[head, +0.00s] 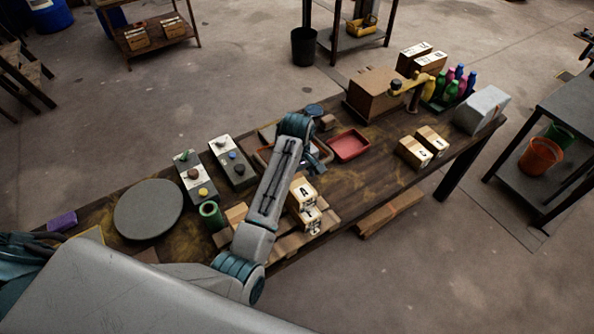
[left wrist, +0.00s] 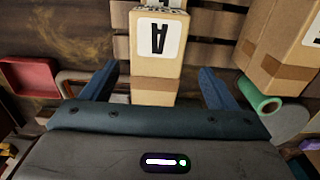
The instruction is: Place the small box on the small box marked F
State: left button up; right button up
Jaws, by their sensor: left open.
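A small tan box marked A (head: 301,196) stands on a slatted wooden pallet; it also shows in the left wrist view (left wrist: 145,58). Another labelled face (head: 313,222) shows just below the A, its mark hard to read. My left gripper (head: 318,156) is open and empty, beyond box A in the head view. In the left wrist view its fingers (left wrist: 158,88) are spread, with a plain tan face between them and the A label ahead. I cannot read an F on any box. My right gripper is not in view.
Two small labelled boxes (head: 414,152) stand on the table's right part. A red tray (head: 348,145), a large carton (head: 375,92), coloured bottles (head: 451,90), a green tube (head: 211,215) and a round grey disc (head: 148,209) share the table. My left arm hides part of the pallet.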

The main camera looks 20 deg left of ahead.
aim_at(297, 186)
pick_arm(q)
jog(key=shift+r, duration=2.6)
